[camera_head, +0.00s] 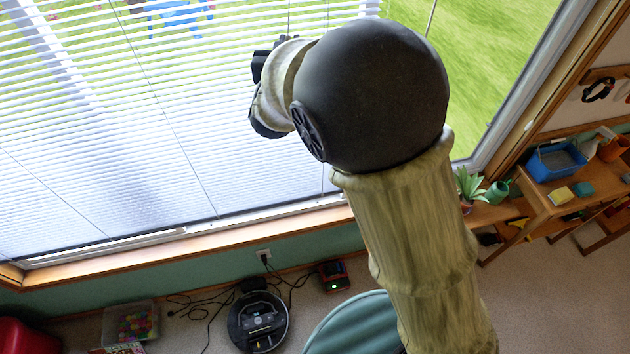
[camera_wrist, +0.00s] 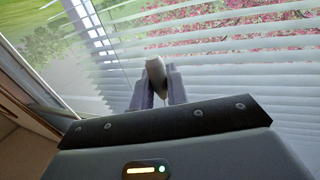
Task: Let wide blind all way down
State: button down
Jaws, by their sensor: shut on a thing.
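The wide blind (camera_head: 150,150) has white slats and covers the large window at the left of the head view. Its lower edge lies close to the wooden sill; whether it touches cannot be told. Its slats also show in the wrist view (camera_wrist: 225,75). My gripper (camera_wrist: 157,84) is in front of the slats in the wrist view, its two fingers shut on a small pale pull (camera_wrist: 155,68). Whether a cord runs from the pull cannot be made out. In the head view my arm hides the fingers and the pull.
The wooden sill (camera_head: 180,240) runs below the blind. Bare glass with grass (camera_head: 490,60) lies right of it. A robot vacuum (camera_head: 258,320) and cables are on the floor below. A plant (camera_head: 470,185) and a wooden shelf with a blue bin (camera_head: 553,163) stand at the right.

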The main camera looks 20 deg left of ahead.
jog(key=shift+r, duration=1.8)
notch_tip(320, 180, up, 9)
jog(key=w+d+r+b, duration=0.1)
jog(key=w+d+r, duration=0.1)
jog(key=d+r, duration=0.2)
jog(key=shift+w+d+r, duration=0.15)
jog(key=shift+w+r, duration=0.2)
jog(key=shift+r, duration=0.4)
jog(key=c, duration=1.2)
grip_release()
jog(key=shift+c, duration=0.2)
